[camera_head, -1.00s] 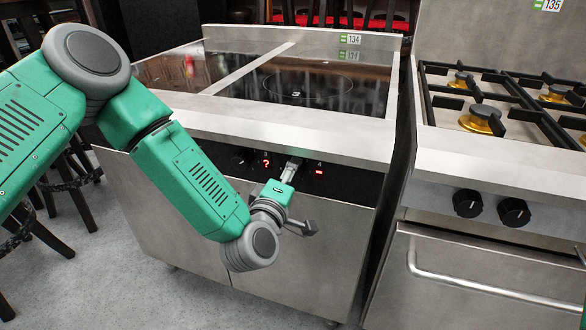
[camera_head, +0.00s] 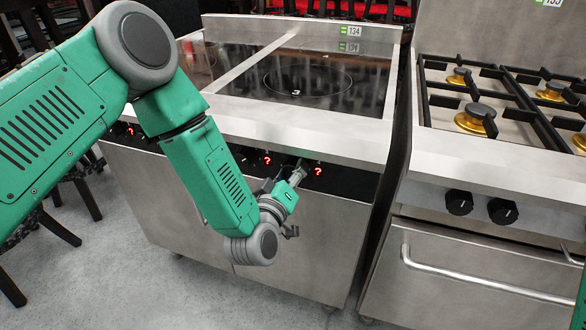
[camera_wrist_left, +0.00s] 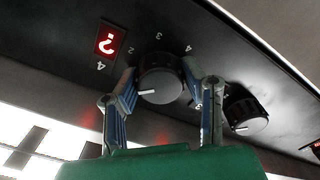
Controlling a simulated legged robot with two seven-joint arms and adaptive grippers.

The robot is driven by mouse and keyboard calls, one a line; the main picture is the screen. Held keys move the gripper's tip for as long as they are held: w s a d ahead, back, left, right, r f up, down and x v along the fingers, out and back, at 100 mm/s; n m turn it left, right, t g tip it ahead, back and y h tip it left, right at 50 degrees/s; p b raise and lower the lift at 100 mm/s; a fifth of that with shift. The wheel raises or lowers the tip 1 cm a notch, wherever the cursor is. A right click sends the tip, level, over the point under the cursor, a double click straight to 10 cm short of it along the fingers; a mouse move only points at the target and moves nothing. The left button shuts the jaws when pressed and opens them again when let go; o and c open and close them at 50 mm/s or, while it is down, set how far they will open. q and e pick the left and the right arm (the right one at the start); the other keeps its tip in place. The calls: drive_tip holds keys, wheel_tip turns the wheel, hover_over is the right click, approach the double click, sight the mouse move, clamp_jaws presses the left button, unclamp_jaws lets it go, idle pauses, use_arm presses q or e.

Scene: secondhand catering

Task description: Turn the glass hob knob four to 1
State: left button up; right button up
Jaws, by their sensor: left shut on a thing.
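The hob knob I hold (camera_wrist_left: 160,80) is black and round, with a white pointer line towards the lower left in the left wrist view. My left gripper (camera_wrist_left: 160,88) is shut on it, one finger on each side. Printed numbers surround the knob. Beside it a red display (camera_wrist_left: 109,40) marked 4 shows a question mark, and this display is also in the head view (camera_head: 318,171). In the head view my left gripper (camera_head: 300,168) reaches the front panel and mostly hides the knob.
Another black knob (camera_wrist_left: 244,114) sits close to the held one. The glass hob top (camera_head: 310,85) is clear. To the right stands a gas cooker with two black knobs (camera_head: 459,202) and an oven handle (camera_head: 480,285). Chairs stand at the left.

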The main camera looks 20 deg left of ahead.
use_arm(q)
drive_tip(key=shift+a, duration=0.1)
idle(0.3)
drive_tip(key=o, duration=1.1)
drive_tip(key=shift+w, duration=0.1)
drive_tip(key=shift+o, duration=0.2)
drive_tip(key=s, duration=1.2)
drive_tip(key=shift+a, duration=0.3)
drive_tip(key=shift+f, duration=0.1)
